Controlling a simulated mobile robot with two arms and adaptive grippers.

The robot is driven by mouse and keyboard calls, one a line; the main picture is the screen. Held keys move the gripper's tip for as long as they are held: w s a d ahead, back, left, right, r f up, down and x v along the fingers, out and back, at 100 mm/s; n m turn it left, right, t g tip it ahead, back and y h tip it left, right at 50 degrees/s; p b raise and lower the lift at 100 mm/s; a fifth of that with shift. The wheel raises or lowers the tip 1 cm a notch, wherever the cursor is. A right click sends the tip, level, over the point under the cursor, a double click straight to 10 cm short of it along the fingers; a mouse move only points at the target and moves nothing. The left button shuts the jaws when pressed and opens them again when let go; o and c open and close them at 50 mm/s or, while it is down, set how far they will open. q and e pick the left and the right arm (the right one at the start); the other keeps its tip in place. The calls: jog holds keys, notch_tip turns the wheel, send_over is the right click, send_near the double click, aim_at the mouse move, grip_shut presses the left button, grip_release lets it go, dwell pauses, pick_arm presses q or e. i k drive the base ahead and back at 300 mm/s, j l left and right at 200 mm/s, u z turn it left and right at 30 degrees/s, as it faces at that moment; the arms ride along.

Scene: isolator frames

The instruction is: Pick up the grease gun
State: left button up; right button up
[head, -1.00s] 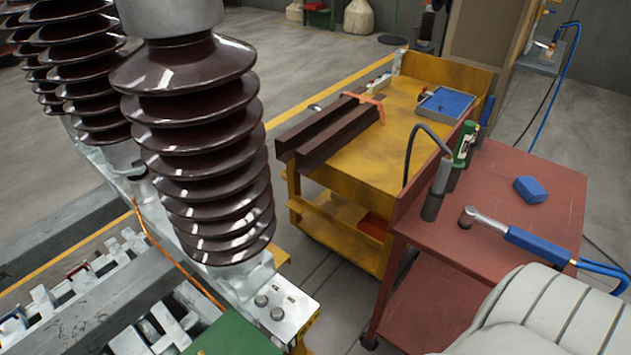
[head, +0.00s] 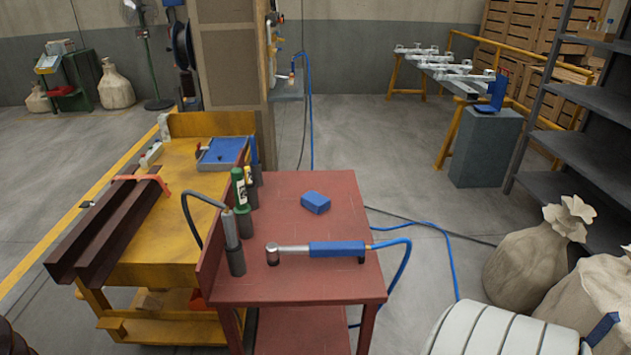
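A slim grey cylinder with a curved black hose, which looks like the grease gun (head: 231,229), stands upright at the left edge of the red cart (head: 320,283) in the head view. Its lower part sits in a dark cup-like holder (head: 236,261). The hose arcs up and over to the left, beyond the cart's raised edge. Green and yellow-topped bottles (head: 240,188) stand just behind it. Neither of my grippers is in view.
A blue-handled tool (head: 338,249) with a blue hose and a blue block (head: 315,202) lie on the red cart. A yellow cart (head: 172,227) with dark beams (head: 112,223) adjoins it on the left. Sacks (head: 527,262) and a shelf (head: 575,156) stand right. Floor behind is open.

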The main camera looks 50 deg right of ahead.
aim_at(242, 208)
jog(key=z, duration=1.05)
jog(key=i+l, duration=0.05)
